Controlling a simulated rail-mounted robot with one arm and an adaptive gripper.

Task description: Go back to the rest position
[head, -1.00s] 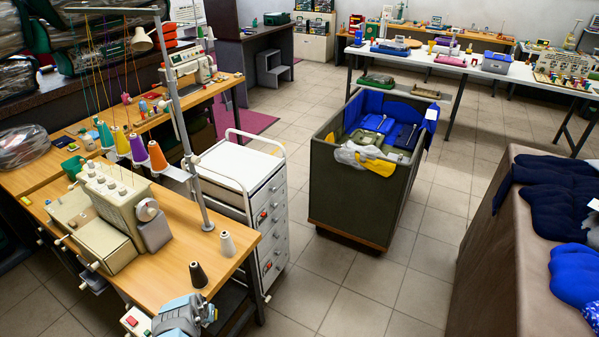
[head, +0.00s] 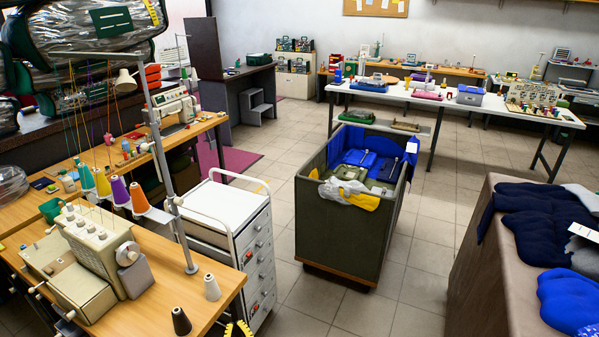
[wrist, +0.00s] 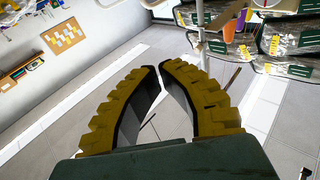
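My gripper (wrist: 160,66) has two yellow ridged fingers with black inner faces. In the wrist view they curve inward until their tips almost meet, and nothing shows between them. Only yellow bits of it show at the bottom edge of the head view (head: 239,328), in front of the wooden sewing table. Bagged comforters (head: 85,28) in clear wrap with green labels are stacked at the upper left. Some also show at the upper right of the wrist view (wrist: 285,45), beyond the fingers.
A sewing table (head: 165,300) with machines and thread cones stands at left, beside a white drawer cart (head: 225,215). A brown-covered table (head: 480,270) with folded fabrics is at right. Tiled floor lies open between them.

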